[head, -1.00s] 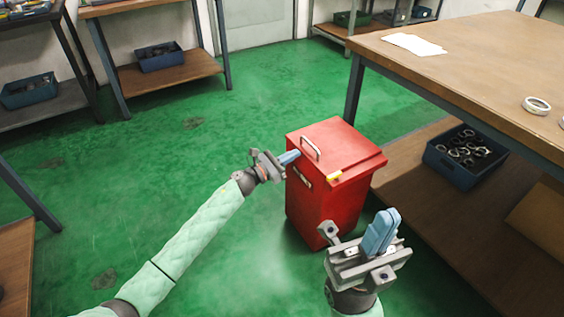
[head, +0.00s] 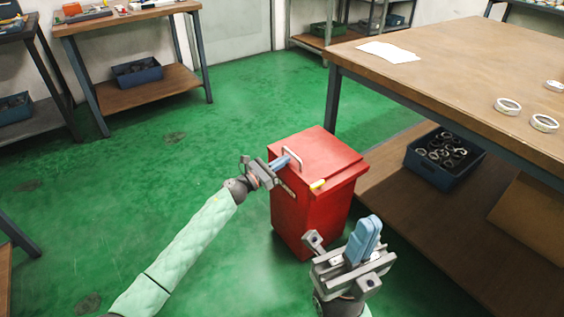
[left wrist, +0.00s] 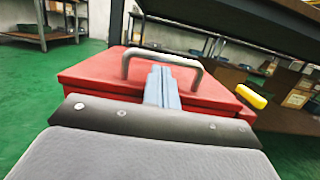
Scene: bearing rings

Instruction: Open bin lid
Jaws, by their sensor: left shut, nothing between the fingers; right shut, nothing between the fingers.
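The red bin (head: 312,205) stands on the green floor, with its red lid (head: 325,152) down. A metal loop handle (head: 293,157) rises from the lid; it also shows in the left wrist view (left wrist: 163,56). My left gripper (head: 286,160) is shut and empty, its blue fingers at the handle's near side. In the left wrist view the fingertips (left wrist: 162,72) overlap the space under the handle bar; I cannot tell whether they touch it. A yellow piece (head: 317,184) sits at the lid's front edge. My right gripper (head: 368,232) is shut and empty, in front of the bin.
A wooden workbench (head: 440,72) stands right of the bin, with white rings (head: 508,106) on top. A blue crate of rings (head: 445,158) sits on its lower shelf. Open green floor (head: 190,165) lies to the left.

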